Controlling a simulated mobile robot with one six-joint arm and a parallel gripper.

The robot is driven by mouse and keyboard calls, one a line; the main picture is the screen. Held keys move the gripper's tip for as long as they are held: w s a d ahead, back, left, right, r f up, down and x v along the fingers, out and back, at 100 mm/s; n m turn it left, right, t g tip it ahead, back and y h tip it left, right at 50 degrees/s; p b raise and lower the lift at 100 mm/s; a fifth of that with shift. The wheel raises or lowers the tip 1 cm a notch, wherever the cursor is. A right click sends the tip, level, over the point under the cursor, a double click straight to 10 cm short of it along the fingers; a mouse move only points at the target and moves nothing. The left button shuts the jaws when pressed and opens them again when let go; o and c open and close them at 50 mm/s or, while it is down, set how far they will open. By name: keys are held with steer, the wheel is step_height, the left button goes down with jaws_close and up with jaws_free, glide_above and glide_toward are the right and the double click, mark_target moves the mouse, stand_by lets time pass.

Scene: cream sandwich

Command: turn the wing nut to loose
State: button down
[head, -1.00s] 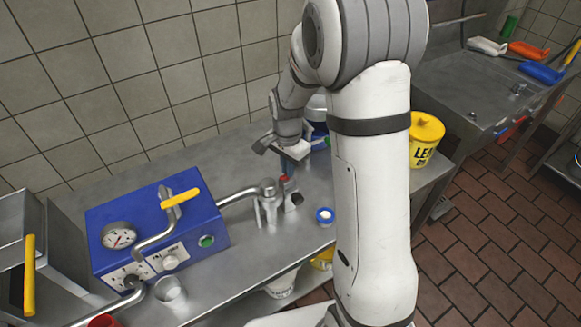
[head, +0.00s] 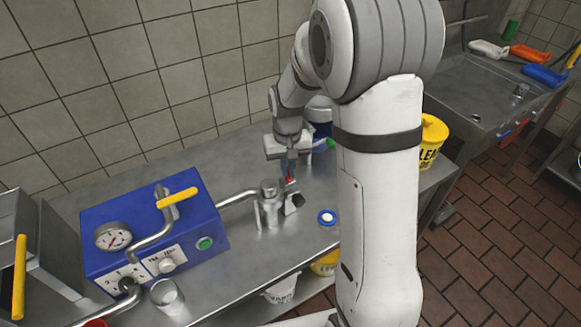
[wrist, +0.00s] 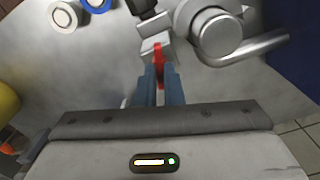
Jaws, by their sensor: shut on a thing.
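The red wing nut (wrist: 157,52) shows in the wrist view between the tips of my gripper (wrist: 160,72), whose two blue-grey fingers are shut on it. In the head view the wing nut (head: 288,179) is a small red spot below my gripper (head: 288,168), partly hidden by the fingers. It sits beside the metal pipe fitting (head: 270,200), which also shows as a round metal cap (wrist: 217,33) in the wrist view. Whether the nut has turned cannot be told.
A blue machine (head: 150,240) with a gauge and yellow-handled lever stands left, its pipe (head: 238,199) reaching the fitting. A blue-and-white container (head: 320,115) stands behind my gripper; a yellow bucket (head: 433,140) is right.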

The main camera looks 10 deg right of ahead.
steer(key=n, duration=0.2)
steer(key=n+b, duration=0.1)
steer(key=n, duration=0.2)
steer(key=shift+s+f+n, duration=0.2)
steer(key=shift+n, duration=0.1)
steer(key=n, duration=0.4)
steer(key=shift+n, duration=0.3)
steer(key=n+b, duration=0.1)
steer(key=n, duration=0.7)
steer(key=shift+r+n, duration=0.15)
steer(key=shift+n, duration=0.15)
steer(key=shift+w, duration=0.1)
steer(key=shift+r, duration=0.1)
steer(key=c, duration=1.8)
jaws_free()
steer(key=shift+w+d, duration=0.1)
steer(key=shift+o, duration=1.2)
